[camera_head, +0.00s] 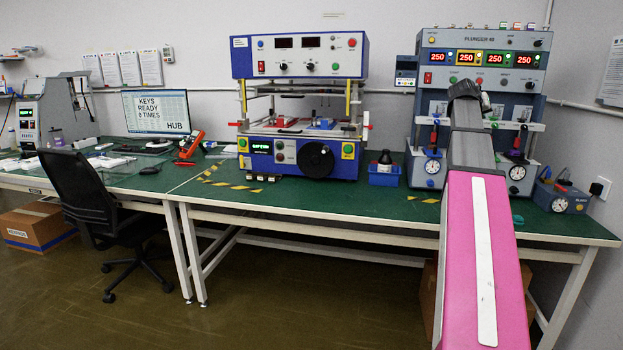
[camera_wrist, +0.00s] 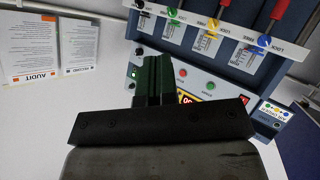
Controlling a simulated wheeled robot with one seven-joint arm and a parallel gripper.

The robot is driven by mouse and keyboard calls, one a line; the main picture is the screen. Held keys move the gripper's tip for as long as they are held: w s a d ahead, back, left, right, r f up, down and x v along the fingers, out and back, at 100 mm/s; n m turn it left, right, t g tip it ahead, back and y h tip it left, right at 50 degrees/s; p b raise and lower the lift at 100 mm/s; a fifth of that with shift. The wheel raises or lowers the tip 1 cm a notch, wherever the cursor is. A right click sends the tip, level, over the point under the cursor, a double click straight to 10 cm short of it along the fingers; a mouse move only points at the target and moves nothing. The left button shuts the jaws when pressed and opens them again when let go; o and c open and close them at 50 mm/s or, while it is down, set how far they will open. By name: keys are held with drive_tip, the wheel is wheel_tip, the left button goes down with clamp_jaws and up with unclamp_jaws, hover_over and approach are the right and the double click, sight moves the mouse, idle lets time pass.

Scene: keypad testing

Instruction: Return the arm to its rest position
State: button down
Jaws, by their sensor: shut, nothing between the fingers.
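In the wrist view the machine's panel (camera_wrist: 225,88) appears tilted, close behind the fingers. Whether they touch it I cannot tell.
The green-topped bench (camera_head: 330,200) runs along the wall. An office chair (camera_head: 75,195) stands at the left.

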drive_tip(key=s+a+f+n+g+y, duration=0.1)
drive_tip(key=a+f+y, duration=0.1)
drive_tip(key=a+f, duration=0.75)
drive_tip(key=s+a+f+n+g+y, duration=0.15)
drive_tip(key=a+f, duration=0.25)
drive_tip(key=f, duration=1)
drive_tip(key=s+a+f+y, duration=0.1)
drive_tip(key=a+f+y, duration=0.2)
drive_tip(key=a+f, duration=0.55)
drive_tip(key=s+a+f+g+y, duration=0.1)
drive_tip(key=s+a+f, duration=0.4)
drive_tip(key=s+f, duration=0.2)
drive_tip(key=s+a+f+n+g+y, duration=0.1)
drive_tip(key=s+a+f+g, duration=0.1)
drive_tip(key=s+a+f, duration=0.4)
drive_tip(key=s+a+f+n+g+y, duration=0.1)
drive_tip(key=s+a+f, duration=0.5)
drive_tip(key=f, duration=0.8)
drive_tip(key=shift+s+a+f+g+y, duration=0.25)
drive_tip(key=shift+s+g+y, duration=0.3)
drive_tip(key=shift+s, duration=0.6)
